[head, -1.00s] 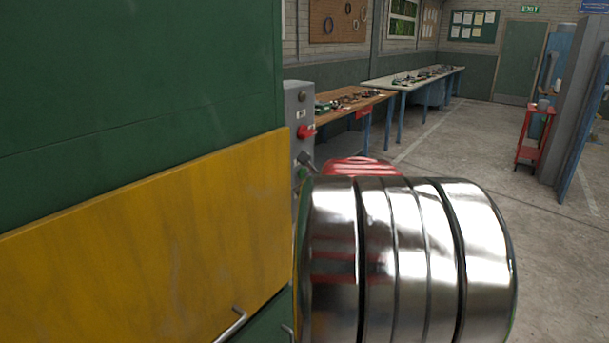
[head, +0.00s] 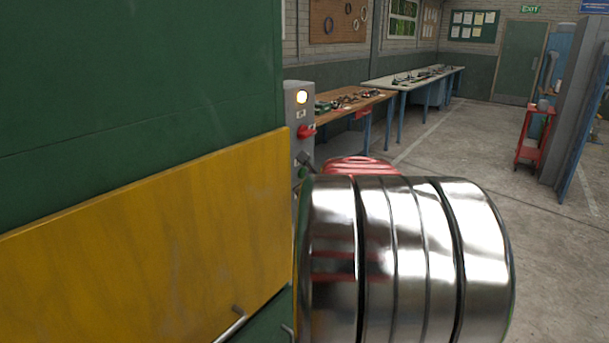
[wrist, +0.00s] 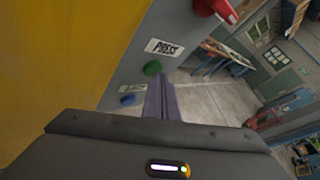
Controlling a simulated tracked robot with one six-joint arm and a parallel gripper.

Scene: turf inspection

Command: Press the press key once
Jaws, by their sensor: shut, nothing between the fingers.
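The press key is a round green button (wrist: 152,68) under a white "PRESS" label (wrist: 165,48) on a grey control panel (wrist: 130,70). In the head view the green key (head: 302,173) shows low on the panel (head: 291,120), beside my shiny arm. My gripper (wrist: 161,82) is shut and empty, its fingertips close to the key, just right of and below it in the wrist view. Whether they touch it I cannot tell. A lamp (head: 301,97) at the panel's top is lit warm white.
A red knob (wrist: 216,7) sits above the key and a blue button (wrist: 132,99) below it. A green cabinet with a yellow panel (head: 150,230) fills the left.

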